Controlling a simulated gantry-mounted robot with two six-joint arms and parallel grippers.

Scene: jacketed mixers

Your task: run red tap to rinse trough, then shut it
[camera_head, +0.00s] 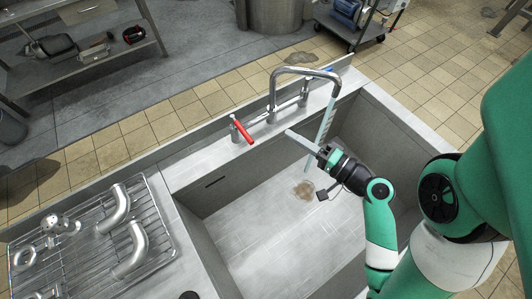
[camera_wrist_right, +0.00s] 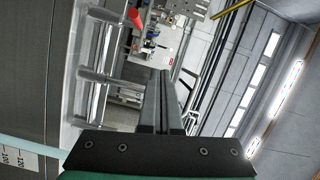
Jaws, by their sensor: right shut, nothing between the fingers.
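The red tap handle (camera_head: 243,130) sits at the left end of the chrome mixer on the trough's back ledge. It also shows in the right wrist view (camera_wrist_right: 135,17). The curved spout (camera_head: 300,70) reaches over the steel trough (camera_head: 265,235). A pale blue stream (camera_head: 317,150) falls from the spout. A brown stain (camera_head: 304,190) lies on the trough floor near where the stream lands. My right gripper (camera_head: 290,134) is shut and empty, over the trough. Its fingers (camera_wrist_right: 163,85) point toward the mixer, apart from and to the right of the red handle. My left gripper is out of view.
A wire rack (camera_head: 165,240) with several metal pipe fittings stands left of the trough. A small blue part (camera_head: 327,69) shows by the spout's right side. A scale with numbers (camera_wrist_right: 18,158) shows in the wrist view. A cart (camera_head: 365,25) stands on the floor behind.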

